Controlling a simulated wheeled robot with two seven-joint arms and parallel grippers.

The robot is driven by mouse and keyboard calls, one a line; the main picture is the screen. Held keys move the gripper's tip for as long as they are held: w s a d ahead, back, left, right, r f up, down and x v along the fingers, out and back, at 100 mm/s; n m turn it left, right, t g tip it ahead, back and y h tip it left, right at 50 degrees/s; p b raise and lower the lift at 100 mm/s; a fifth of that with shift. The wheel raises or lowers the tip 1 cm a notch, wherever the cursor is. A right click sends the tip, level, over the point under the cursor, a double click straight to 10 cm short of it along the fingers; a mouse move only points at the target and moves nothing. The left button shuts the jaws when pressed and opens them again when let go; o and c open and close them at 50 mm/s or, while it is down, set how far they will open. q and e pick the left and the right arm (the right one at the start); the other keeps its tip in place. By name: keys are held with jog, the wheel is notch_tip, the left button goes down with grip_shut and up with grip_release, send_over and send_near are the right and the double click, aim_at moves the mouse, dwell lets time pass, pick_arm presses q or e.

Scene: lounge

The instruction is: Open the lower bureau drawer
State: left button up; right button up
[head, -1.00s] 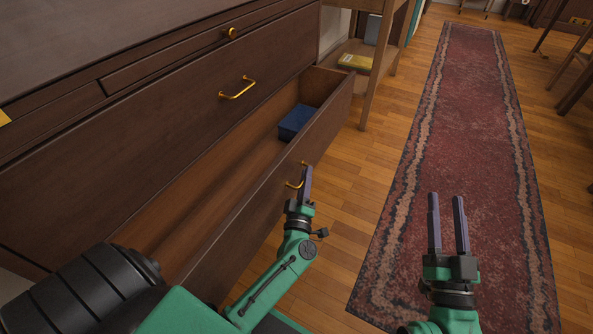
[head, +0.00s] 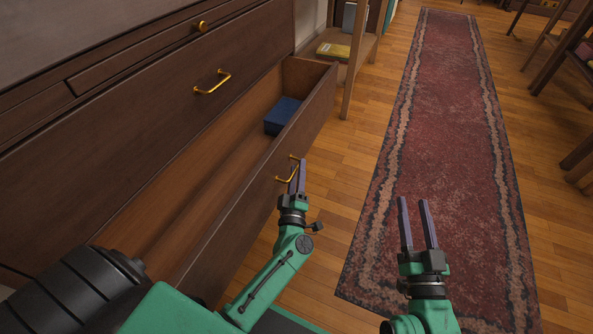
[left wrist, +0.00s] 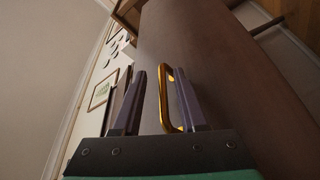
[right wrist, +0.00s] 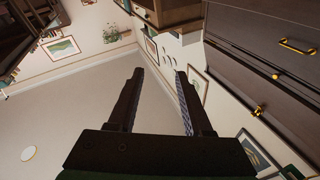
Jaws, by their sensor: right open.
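The dark wooden bureau's lower drawer (head: 262,190) stands well pulled out, with its inside showing. Its brass handle (head: 292,170) is on the drawer front. My left gripper (head: 297,176) is at this handle with its fingers apart. In the left wrist view the handle (left wrist: 166,98) lies between the two fingers, close to the right one. My right gripper (head: 416,222) is open and empty, held in front of the rug, away from the bureau.
A blue box (head: 282,115) lies inside the drawer. The closed upper drawer has its own brass handle (head: 212,83). A wooden stand (head: 352,60) holding a yellow book (head: 334,50) is behind the drawer. A red rug (head: 440,130) lies on the open floor at right.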

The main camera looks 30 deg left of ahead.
pick_arm(q)
jog(key=shift+s, duration=0.1)
jog(key=p+v, duration=0.2)
jog(key=v, duration=1.2)
jog(key=shift+s+p, duration=0.15)
jog(key=shift+p, duration=0.15)
pick_arm(e)
jog(key=s+f+g, duration=0.3)
jog(key=s+f, duration=0.2)
jog(key=f, duration=0.3)
jog(key=s+a+f+g+h, duration=0.1)
jog(key=s+f+g, duration=0.3)
jog(key=f, duration=0.5)
jog(key=shift+s+f+m, duration=0.3)
jog(key=shift+s+m, duration=0.1)
jog(key=shift+s, duration=0.85)
jog(key=shift+a, duration=0.1)
